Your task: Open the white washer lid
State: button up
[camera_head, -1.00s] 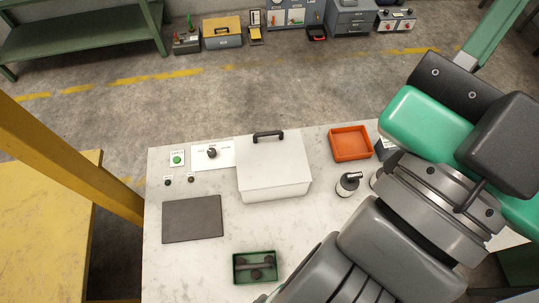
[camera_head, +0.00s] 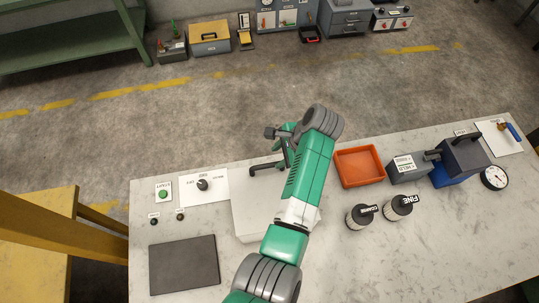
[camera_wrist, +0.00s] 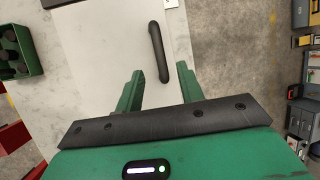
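The white washer box (camera_head: 248,212) stands on the marble-topped bench, with its flat white lid (camera_wrist: 112,45) down. A black bar handle (camera_head: 262,168) sits near the lid's far edge and is partly behind my arm in the head view. The handle (camera_wrist: 158,52) shows whole in the wrist view. My gripper (camera_head: 281,148) is over the handle area.
Left of the washer are a knob panel (camera_head: 212,185), a green button (camera_head: 163,194) and a dark mat (camera_head: 184,265). To the right are an orange tray (camera_head: 359,166), two dark-topped jars and a blue device (camera_head: 459,160). A green tray (camera_wrist: 18,45) shows in the wrist view.

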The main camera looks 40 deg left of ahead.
aim_at(267, 165)
jog(key=x, duration=0.7)
jog(key=shift+s+f, duration=0.15)
jog(key=shift+f, duration=0.2)
grip_shut()
